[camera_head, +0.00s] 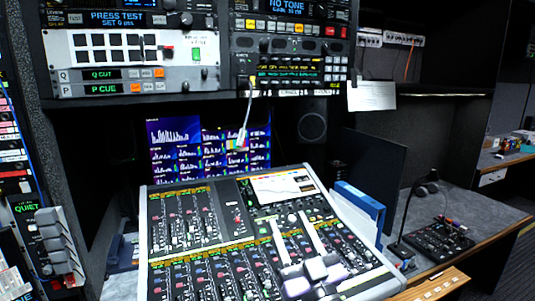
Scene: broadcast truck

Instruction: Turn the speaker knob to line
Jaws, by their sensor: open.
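My gripper (289,219) is at the lower middle of the head view, over the mixing console (185,235). Its two pale fingers are spread apart, with nothing visible held between them. They point away from me toward the console's upper part. I cannot tell which knob is the speaker knob, and no "line" mark is readable.
A black speaker (312,127) stands behind the console, beside a screen of level meters (175,135). A blue binder (358,207) and a dark monitor (374,175) stand right of the console. A headset and small panel (440,238) occupy the right desk.

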